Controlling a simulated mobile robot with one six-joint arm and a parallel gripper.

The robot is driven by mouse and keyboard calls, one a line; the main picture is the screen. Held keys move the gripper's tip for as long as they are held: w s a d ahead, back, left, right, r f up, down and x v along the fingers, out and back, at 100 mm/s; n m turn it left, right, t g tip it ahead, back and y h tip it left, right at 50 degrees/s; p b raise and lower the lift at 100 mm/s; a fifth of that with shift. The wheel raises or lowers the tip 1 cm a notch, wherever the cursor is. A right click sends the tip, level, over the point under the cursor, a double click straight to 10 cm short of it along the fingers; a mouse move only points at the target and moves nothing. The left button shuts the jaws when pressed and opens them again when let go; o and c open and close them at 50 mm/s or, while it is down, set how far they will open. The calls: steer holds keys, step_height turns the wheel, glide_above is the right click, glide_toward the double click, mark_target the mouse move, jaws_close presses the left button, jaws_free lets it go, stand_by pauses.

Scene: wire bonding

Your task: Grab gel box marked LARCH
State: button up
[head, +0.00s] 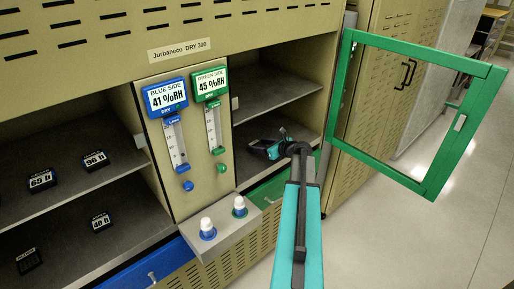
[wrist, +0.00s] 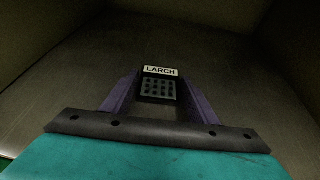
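The gel box marked LARCH (wrist: 160,86) is a small dark box with a white label and a dotted face, standing on a metal shelf. In the wrist view it sits between the two purple fingers of my gripper (wrist: 160,84), near their tips. The fingers are apart, one on each side of the box, with what looks like a thin gap at each side. In the head view my gripper (head: 262,149) reaches into the lower green-side compartment, and the box cannot be made out clearly there.
The green-framed door (head: 436,180) stands open at the right. Dark boxes, one marked 65 h (head: 42,181) and one 96 h (head: 95,160), stand on the blue-side shelves. Humidity gauges (head: 209,88) and a ledge with two white-capped knobs (head: 208,229) are between the compartments.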

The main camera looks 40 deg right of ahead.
steer(key=c, duration=0.5)
steer(key=shift+r, duration=0.1)
steer(key=shift+c, duration=0.2)
steer(key=shift+r, duration=1.15)
steer(key=s+a+b, duration=0.1)
steer(key=s+a, duration=0.2)
steer(key=s+a+r, duration=0.1)
steer(key=s+a, duration=0.2)
steer(key=s+a+r+b, duration=0.1)
steer(key=s+a, duration=0.2)
steer(key=s, duration=0.1)
steer(key=shift+a+r+b, duration=0.15)
steer(key=shift+a+b, duration=0.05)
steer(key=shift+b, duration=0.1)
steer(key=shift+r+p, duration=0.2)
steer(key=shift+p, duration=0.35)
steer(key=shift+s+p, duration=0.1)
steer(key=shift+p, duration=0.65)
steer(key=shift+s+a+p, duration=0.1)
steer(key=shift+p, duration=0.25)
steer(key=shift+s+a+r+p, duration=0.1)
steer(key=shift+p, duration=0.4)
steer(key=p, duration=0.3)
steer(key=shift+s+a+p, duration=0.3)
steer(key=shift+s+a, duration=0.1)
